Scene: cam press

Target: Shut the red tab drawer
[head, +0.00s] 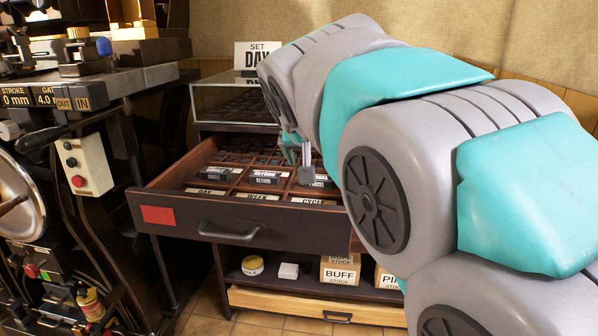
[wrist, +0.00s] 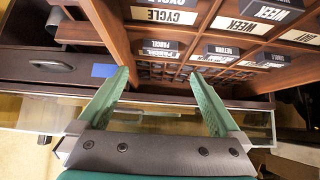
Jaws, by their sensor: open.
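The red tab drawer (head: 235,222) is pulled well out of its cabinet. Its dark front carries a red square (head: 158,215) at the left and a curved handle (head: 230,232). Inside are wooden compartments with labelled type blocks (head: 265,177). My gripper (head: 297,158) is over the inside of the drawer, behind its front, partly hidden by my arm. In the wrist view my gripper (wrist: 166,78) shows two green fingers spread apart with nothing between them. The open drawer's compartments (wrist: 205,30) fill the upper part of that view. My arm covers the drawer's right end.
A blue-tabbed drawer front (wrist: 60,70) with a handle is in the wrist view. A glass-fronted case (head: 232,103) and a SET DAY sign (head: 255,55) stand behind. Below are a shelf with a BUFF STOCK box (head: 341,270) and a pale drawer (head: 290,303). A press (head: 60,150) stands left.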

